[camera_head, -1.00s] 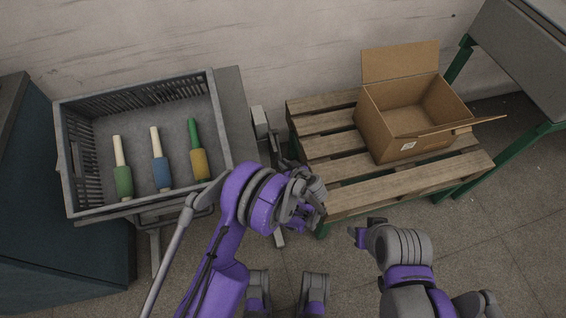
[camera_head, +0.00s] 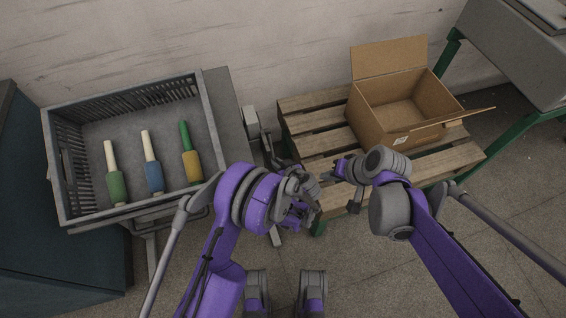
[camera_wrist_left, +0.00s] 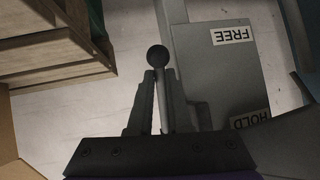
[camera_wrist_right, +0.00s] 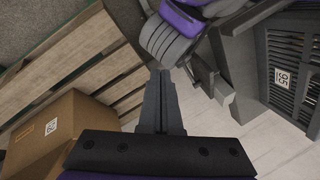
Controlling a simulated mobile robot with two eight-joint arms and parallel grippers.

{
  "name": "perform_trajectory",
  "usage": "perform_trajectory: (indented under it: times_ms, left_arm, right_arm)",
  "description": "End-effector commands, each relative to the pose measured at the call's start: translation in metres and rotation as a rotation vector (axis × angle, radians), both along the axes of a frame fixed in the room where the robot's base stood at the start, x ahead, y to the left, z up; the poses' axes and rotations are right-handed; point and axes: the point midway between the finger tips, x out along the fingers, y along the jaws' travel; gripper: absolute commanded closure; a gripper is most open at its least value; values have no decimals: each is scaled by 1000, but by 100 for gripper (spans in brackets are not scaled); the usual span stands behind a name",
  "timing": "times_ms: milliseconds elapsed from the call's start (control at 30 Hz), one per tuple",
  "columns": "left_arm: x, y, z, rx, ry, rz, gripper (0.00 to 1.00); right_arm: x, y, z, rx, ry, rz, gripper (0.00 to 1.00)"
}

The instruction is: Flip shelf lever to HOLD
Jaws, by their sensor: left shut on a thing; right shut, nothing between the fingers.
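The shelf lever is a thin shaft with a black ball knob (camera_wrist_left: 157,55) in the left wrist view. My left gripper (camera_wrist_left: 157,88) is around it just below the knob, shut on it. A grey plate beside the lever carries a FREE label (camera_wrist_left: 232,33) and a HOLD label (camera_wrist_left: 250,120). I cannot tell which label the lever lines up with. In the head view my left gripper (camera_head: 305,192) hides the lever beside the pallet. My right gripper (camera_wrist_right: 158,82) is shut and empty, near the pallet's front left in the head view.
A grey crate (camera_head: 136,87) at the left holds three bobbins with green, blue and yellow yarn (camera_head: 192,165). A wooden pallet (camera_head: 310,102) bears an open cardboard box (camera_head: 382,132). A green-legged table (camera_head: 515,60) stands at the right. The floor at the front right is clear.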

Motion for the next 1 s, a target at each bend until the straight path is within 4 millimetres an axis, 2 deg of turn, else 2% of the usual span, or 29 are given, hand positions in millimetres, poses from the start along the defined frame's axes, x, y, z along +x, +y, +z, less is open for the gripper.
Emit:
perform_trajectory:
  times_ms: [33,200,500,800,1000]
  left_arm:
    - [0,0,0,0,-1,0,100]
    - [1,0,0,0,-1,0,100]
    - [1,0,0,0,-1,0,100]
    - [1,0,0,0,-1,0,100]
    - [1,0,0,0,-1,0,100]
  right_arm:
    - [15,3,-6,39,6,-12,100]
    - [59,16,-26,178,19,-45,100]
    - [125,30,-76,426,34,-98,100]
    - [167,34,-140,676,34,-137,100]
    - [177,32,-186,838,25,-157,100]
